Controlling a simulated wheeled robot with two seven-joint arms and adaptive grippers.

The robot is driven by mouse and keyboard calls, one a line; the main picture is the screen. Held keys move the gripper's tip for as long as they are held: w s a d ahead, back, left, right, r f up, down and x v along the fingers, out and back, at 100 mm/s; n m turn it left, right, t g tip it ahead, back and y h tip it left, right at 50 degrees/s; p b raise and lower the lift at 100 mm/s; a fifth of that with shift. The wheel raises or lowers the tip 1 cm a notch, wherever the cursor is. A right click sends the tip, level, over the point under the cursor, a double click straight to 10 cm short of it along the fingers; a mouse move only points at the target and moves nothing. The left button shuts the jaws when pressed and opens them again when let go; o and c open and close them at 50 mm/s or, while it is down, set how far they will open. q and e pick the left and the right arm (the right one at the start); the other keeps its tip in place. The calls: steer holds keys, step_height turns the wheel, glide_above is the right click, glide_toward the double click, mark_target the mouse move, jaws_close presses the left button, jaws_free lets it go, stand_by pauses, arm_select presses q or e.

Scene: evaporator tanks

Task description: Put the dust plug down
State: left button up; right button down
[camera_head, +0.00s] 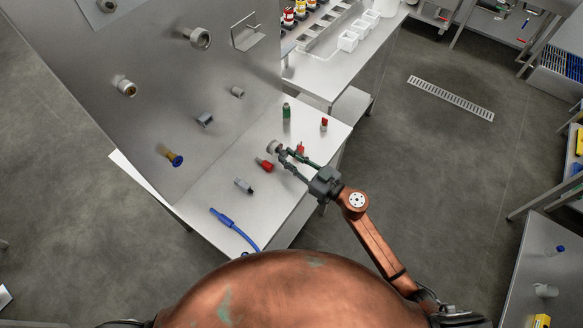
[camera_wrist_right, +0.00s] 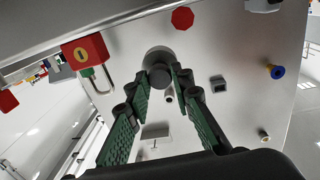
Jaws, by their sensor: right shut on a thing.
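My right gripper (camera_head: 284,153) reaches over the steel table (camera_head: 210,190) from the right and is shut on the dust plug (camera_head: 274,147), a round grey cap. In the right wrist view the plug (camera_wrist_right: 158,55) sits at the tips of the green-padded fingers (camera_wrist_right: 160,78). Whether the plug touches the tabletop or hangs above it, I cannot tell. My left gripper is in neither view.
Near the gripper are a red-and-grey connector (camera_head: 265,165), a red padlock (camera_wrist_right: 86,52) and a green bottle (camera_head: 286,111). A grey connector (camera_head: 243,185) and blue hose (camera_head: 224,219) lie nearer me. A steel panel (camera_head: 160,60) with fittings rises at left.

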steer(key=shift+s+d+f, duration=0.2)
steer(key=shift+s+f, duration=0.1)
steer(key=shift+f, duration=0.1)
step_height(320, 180, down, 4)
steer(key=b, duration=0.2)
steer(key=shift+d+r+b, duration=0.1)
steer(key=shift+r+b, duration=0.15)
steer(key=shift+b, duration=0.05)
steer(key=shift+s+r, duration=0.1)
steer(key=c, duration=2.2)
jaws_free()
steer(key=shift+f, duration=0.2)
steer(key=o, duration=0.5)
